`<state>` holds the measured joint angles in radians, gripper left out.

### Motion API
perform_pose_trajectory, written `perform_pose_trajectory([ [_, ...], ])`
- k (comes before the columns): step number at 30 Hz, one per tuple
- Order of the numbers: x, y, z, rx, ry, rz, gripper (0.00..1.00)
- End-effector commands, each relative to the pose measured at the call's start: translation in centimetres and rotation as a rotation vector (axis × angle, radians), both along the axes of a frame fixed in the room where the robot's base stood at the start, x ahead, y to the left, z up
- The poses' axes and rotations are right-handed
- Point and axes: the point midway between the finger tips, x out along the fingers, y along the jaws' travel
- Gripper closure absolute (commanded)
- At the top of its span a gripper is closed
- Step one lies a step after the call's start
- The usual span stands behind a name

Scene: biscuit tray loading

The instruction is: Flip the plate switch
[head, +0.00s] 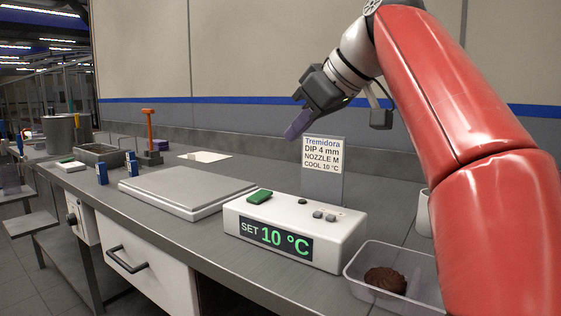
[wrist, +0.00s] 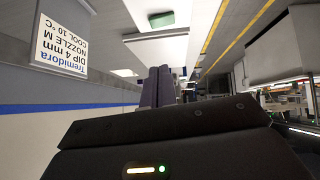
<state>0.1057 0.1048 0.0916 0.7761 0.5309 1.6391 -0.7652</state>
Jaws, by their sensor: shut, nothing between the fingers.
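A white control box (head: 300,224) stands on the bench in the head view. A flat grey plate (head: 180,188) on a white base lies left of the box. My gripper (head: 296,127) is in the air above and behind the box, its purple fingers closed together, empty and pointing down-left. The fingers also show in the wrist view (wrist: 155,88), apart from the switch.
A sign (head: 323,168) reading "COOL 10 °C" stands behind the box, close below my gripper. A clear tub (head: 353,272) with a brown lump is at the right. An orange-handled tool (head: 149,130), blue packets (head: 102,173) and a pot (head: 68,135) stand further left.

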Motion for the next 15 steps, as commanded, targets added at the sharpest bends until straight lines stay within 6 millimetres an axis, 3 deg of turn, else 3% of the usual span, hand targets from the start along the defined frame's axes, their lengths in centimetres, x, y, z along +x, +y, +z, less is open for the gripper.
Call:
perform_pose_trajectory([
  [15,4.9,5.1,-7.2,-0.001,0.003,0.003,1.00],
])
